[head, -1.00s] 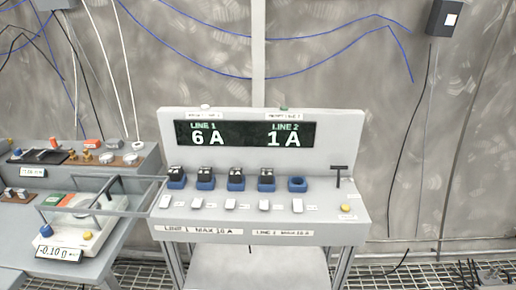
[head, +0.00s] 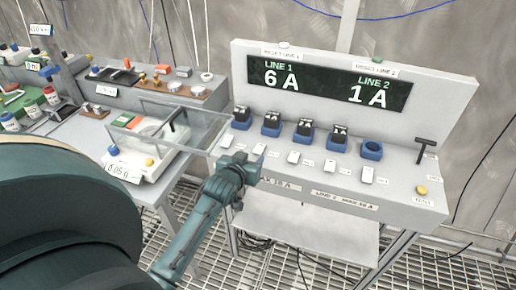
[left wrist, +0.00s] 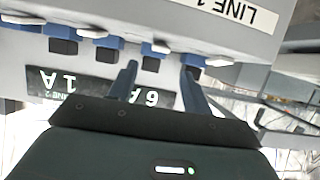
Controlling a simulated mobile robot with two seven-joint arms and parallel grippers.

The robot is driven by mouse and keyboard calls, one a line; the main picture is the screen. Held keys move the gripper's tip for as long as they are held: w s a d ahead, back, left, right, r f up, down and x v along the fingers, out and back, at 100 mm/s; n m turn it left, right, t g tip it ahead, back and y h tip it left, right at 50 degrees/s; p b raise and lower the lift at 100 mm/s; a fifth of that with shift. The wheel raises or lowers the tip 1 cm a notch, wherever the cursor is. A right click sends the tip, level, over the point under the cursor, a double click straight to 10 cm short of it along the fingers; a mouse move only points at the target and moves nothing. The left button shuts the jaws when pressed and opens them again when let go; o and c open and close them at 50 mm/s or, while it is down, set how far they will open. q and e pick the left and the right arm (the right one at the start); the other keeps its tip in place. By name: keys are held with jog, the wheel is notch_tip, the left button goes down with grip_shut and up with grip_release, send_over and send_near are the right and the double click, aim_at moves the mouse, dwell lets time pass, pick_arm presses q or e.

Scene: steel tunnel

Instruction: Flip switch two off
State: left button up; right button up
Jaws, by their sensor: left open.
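A grey console (head: 440,95) has a row of white switches along its sloped top. Switch two, taken as the second from the left (head: 259,150), sits just above my left gripper (head: 237,163) in the head view. The first switch (head: 226,141) is up and left of it. My left gripper is open and empty at the console's front edge. In the left wrist view its two blue fingers (left wrist: 160,88) are spread apart, and the second switch (left wrist: 155,47) appears between and above them. I cannot tell the switch's position or whether a finger touches it. My right gripper is not in view.
The display (head: 330,85) reads 6 A for line 1 and 1 A for line 2. Black plugs stand in blue sockets behind the switches; the rightmost socket (head: 371,150) is empty. A black T-handle (head: 424,148) stands at right. A scale (head: 145,150) stands on the left bench.

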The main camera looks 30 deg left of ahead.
aim_at(260, 147)
pick_arm(q)
jog(key=x, duration=0.6)
jog(key=shift+w, duration=0.1)
jog(key=shift+x, duration=1)
